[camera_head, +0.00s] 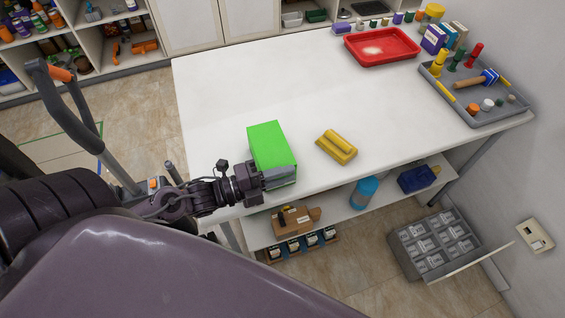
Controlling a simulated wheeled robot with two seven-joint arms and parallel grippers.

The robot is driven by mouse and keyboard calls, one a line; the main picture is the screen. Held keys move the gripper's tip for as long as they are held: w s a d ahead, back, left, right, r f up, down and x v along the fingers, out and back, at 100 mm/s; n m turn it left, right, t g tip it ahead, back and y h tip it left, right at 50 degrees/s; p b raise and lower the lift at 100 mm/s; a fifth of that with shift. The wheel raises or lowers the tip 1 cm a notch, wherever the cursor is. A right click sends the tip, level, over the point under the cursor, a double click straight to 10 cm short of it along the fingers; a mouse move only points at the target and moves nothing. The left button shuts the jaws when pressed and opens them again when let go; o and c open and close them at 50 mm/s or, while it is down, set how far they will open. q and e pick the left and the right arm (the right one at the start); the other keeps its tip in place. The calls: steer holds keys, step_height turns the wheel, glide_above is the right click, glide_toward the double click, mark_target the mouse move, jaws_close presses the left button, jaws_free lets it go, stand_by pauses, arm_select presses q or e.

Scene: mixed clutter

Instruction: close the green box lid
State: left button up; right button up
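The green box (268,142) stands near the front edge of the white table, left of the middle. Its bright green top looks flat and covers the box; I cannot make out a seam or gap under the lid. My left gripper (281,174) is at the near side of the box, against or just in front of it, and hides part of its front face. The fingers blend together there, so I cannot tell whether they are open or shut, or whether they touch the box. My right gripper is not in view.
A yellow block-like object (337,147) lies right of the box. A red tray (382,47) and a grey tray (474,99) with tools and pegs are at the far right. The table's middle and left are clear. A lower shelf holds a blue bottle (363,193).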

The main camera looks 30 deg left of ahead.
arm_select(q)
steer(key=shift+o, duration=1.1)
steer(key=shift+v, duration=3.9)
